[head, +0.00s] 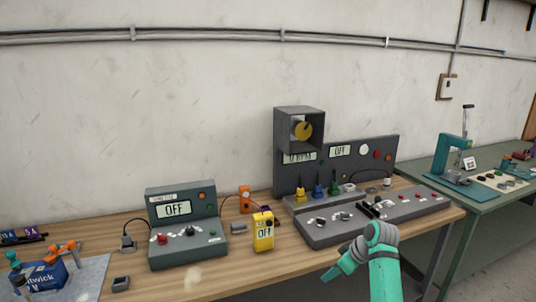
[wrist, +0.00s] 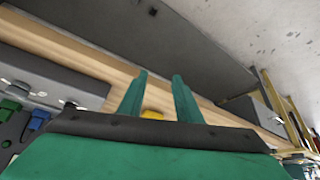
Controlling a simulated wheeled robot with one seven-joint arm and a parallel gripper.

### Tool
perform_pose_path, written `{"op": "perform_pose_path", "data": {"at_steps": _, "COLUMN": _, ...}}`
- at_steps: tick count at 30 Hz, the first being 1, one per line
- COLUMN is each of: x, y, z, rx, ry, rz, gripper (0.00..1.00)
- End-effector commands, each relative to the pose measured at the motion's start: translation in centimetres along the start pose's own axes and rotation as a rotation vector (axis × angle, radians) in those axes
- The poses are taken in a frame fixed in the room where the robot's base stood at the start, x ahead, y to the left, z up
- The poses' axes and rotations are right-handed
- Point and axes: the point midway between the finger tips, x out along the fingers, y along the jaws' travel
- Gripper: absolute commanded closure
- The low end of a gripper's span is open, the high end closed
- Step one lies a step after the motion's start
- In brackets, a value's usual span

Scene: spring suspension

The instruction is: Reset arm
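My arm reaches in from the bottom right of the head view. My gripper (head: 333,273) is in front of the wooden bench, near its front edge, and points left. In the wrist view my gripper (wrist: 160,85) has its two green fingers apart. No object is seen held. A small yellow patch (wrist: 152,114) shows beyond the base of the fingers; I cannot tell what it is.
The wooden bench (head: 115,282) holds a grey control box (head: 185,250), a yellow meter (head: 263,232) and a large grey panel unit (head: 325,232) close to my arm. A green table (head: 480,218) with a teal press (head: 453,160) stands at right.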

Motion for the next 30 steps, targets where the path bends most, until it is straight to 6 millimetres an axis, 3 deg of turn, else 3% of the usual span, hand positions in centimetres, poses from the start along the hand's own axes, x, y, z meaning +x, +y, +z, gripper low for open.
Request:
{"op": "perform_pose_path", "data": {"at_steps": 1, "x": 2.2, "y": -1.1, "z": 0.0, "rx": 0.011, "ry": 0.018, "rz": -0.001, "gripper": 0.69}}
{"op": "perform_pose_path", "data": {"at_steps": 6, "x": 9.2, "y": -4.5, "z": -0.1, "rx": 0.074, "ry": 0.095, "rz": 0.032, "gripper": 0.69}}
{"op": "perform_pose_path", "data": {"at_steps": 15, "x": 18.9, "y": -12.0, "z": 1.1, "rx": 0.207, "ry": 0.226, "rz": 0.100, "gripper": 0.69}}
{"op": "perform_pose_path", "data": {"at_steps": 22, "x": 23.8, "y": -18.4, "z": 3.2, "rx": 0.317, "ry": 0.313, "rz": 0.158, "gripper": 0.69}}
{"op": "perform_pose_path", "data": {"at_steps": 30, "x": 26.5, "y": -26.0, "z": 7.2, "rx": 0.443, "ry": 0.398, "rz": 0.240, "gripper": 0.69}}
